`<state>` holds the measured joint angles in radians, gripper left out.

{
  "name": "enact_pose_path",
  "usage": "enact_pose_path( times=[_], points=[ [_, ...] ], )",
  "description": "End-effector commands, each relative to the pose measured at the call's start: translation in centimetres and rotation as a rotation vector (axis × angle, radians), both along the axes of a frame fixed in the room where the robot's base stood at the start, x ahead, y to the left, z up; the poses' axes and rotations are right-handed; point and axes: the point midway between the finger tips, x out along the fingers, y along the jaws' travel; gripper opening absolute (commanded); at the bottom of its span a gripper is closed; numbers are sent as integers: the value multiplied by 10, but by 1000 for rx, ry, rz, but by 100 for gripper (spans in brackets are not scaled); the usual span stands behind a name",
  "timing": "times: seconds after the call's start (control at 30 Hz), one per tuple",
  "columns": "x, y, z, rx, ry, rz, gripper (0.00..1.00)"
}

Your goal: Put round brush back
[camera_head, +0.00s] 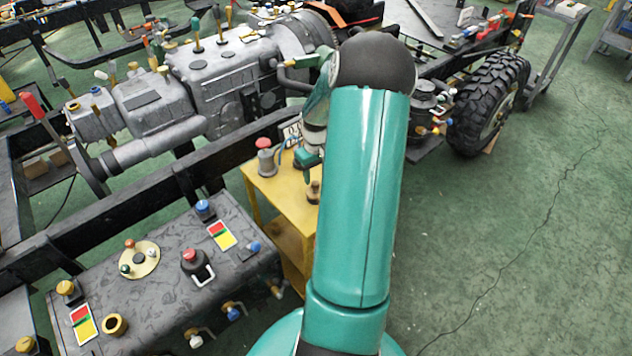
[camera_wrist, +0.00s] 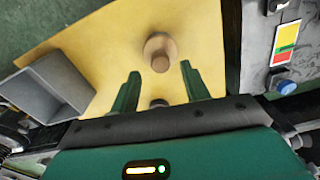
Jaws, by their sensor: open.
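A tan, round wooden piece with a wider disc and a narrower stub, likely the round brush (camera_wrist: 161,62), stands on the yellow table top (camera_wrist: 110,45) in the wrist view. My gripper (camera_wrist: 160,69) is open, its two green fingers pointing toward this piece, one on either side of it in the picture. I cannot tell how far apart they are in depth. In the head view my gripper (camera_head: 308,158) is over the yellow table (camera_head: 262,186), partly hidden by my arm. A small brown round piece (camera_head: 314,191) stands below it there.
A red-topped grey piece (camera_head: 264,156) stands on the same table. A grey open box (camera_wrist: 62,82) sits at the left in the wrist view. A dark tank (camera_head: 160,270) with caps and fittings lies left of the table.

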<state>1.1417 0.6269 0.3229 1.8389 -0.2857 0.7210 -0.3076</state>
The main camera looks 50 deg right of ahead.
Motion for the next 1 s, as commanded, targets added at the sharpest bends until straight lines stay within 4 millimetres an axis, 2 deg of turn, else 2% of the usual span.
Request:
enact_pose_path(
  times=[0.03,0.1,0.3,0.67,0.77,0.83,1.0],
  points=[
    [0,-1,14,-5,-1,0,46],
    [0,-1,29,-4,-2,0,46],
    [0,0,61,-1,-1,0,46],
    [2,3,74,-3,0,5,46],
    [10,18,89,-23,-2,23,46],
    [21,39,108,-48,-9,45,46],
    [40,112,164,-123,-43,107,46]
  ],
)
